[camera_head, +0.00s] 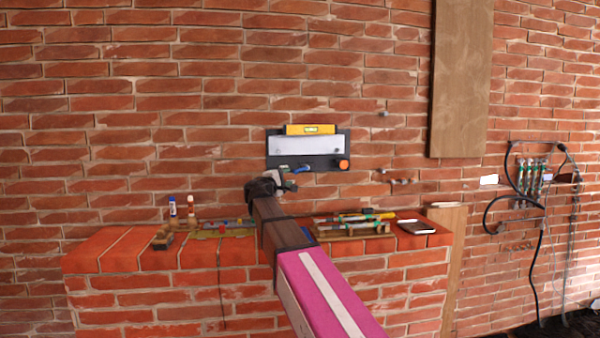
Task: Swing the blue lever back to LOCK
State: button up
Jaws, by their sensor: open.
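A dark panel (271,137) with a pale plate is fixed on the brick wall. The blue lever (303,168) shows at the panel's lower edge, left of an orange round part (343,164). My gripper (290,180) is open, just below and left of the lever. My arm rises from the lower right towards the panel and hides part of the bench. The picture is too small to tell whether the gripper touches the lever. Part of the lever may be behind the gripper. I cannot read a LOCK mark.
A yellow level (310,129) sits on the panel's top edge. A brick ledge (120,258) below holds small bottles (190,204), tools (355,219) and a dark notebook (416,227). A wooden board (460,80) and hanging cables (540,235) are at the right.

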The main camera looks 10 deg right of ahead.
aim_at(295, 172)
jog(key=x, duration=0.9)
grip_shut()
